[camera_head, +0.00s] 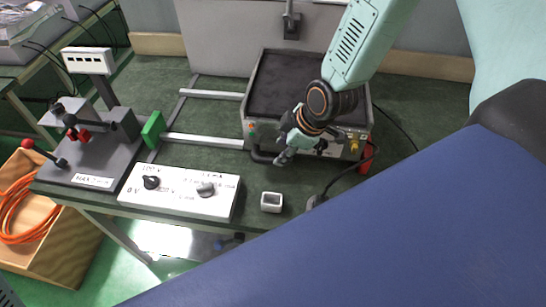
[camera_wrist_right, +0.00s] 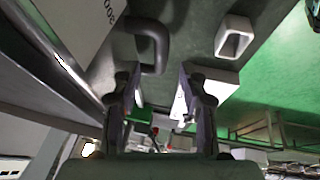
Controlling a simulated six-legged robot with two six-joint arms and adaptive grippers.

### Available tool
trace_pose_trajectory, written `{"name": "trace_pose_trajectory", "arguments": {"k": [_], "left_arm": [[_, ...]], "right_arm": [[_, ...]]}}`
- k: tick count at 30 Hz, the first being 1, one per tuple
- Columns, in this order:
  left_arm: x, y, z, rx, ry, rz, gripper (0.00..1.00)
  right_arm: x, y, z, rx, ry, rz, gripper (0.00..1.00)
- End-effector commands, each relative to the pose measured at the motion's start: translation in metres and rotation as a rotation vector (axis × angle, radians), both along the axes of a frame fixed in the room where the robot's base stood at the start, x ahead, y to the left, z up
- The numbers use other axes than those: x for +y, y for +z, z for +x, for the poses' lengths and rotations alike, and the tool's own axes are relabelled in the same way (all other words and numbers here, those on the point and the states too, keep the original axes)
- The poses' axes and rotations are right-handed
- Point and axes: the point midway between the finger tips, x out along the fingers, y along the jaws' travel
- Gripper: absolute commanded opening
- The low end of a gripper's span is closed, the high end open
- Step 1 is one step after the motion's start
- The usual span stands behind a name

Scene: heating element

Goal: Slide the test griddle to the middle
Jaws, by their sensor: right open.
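The test griddle (camera_head: 268,85), a metal box with a dark recessed top, sits on two pale rails (camera_head: 205,140) at the right part of the bench. Its dark loop handle (camera_head: 262,157) sticks out from the front left. My right gripper (camera_head: 285,158) is at the griddle's front, close to the handle, and my arm covers part of the griddle. In the right wrist view the open fingers (camera_wrist_right: 158,85) point toward the handle (camera_wrist_right: 152,38), which shows beyond and between them. I cannot tell if they touch it. My left gripper is not in view.
A green block (camera_head: 153,130) stands at the rails' left end, beside a grey fixture with a red-knobbed lever. A white control panel (camera_head: 180,190) and small white open box (camera_head: 271,202) lie in front. A black cable runs at the right. The rails left of the griddle are clear.

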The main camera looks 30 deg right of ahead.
Motion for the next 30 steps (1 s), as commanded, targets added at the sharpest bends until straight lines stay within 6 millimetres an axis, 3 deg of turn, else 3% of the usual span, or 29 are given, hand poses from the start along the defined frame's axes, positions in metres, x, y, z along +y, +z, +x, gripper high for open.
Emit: {"name": "trace_pose_trajectory", "arguments": {"k": [1, 9, 23, 30], "left_arm": [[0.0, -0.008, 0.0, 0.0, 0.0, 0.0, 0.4], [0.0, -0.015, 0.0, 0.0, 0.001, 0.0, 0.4], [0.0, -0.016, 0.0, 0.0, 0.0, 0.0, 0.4], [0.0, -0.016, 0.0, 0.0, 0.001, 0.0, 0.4]], "right_arm": [[0.001, -0.011, 0.002, 0.0, 0.004, -0.003, 0.43], [0.008, -0.041, 0.016, 0.001, 0.003, -0.004, 0.43], [0.013, -0.05, 0.025, 0.0, 0.001, 0.0, 0.43], [0.012, -0.05, 0.025, 0.0, 0.001, 0.0, 0.23]]}}
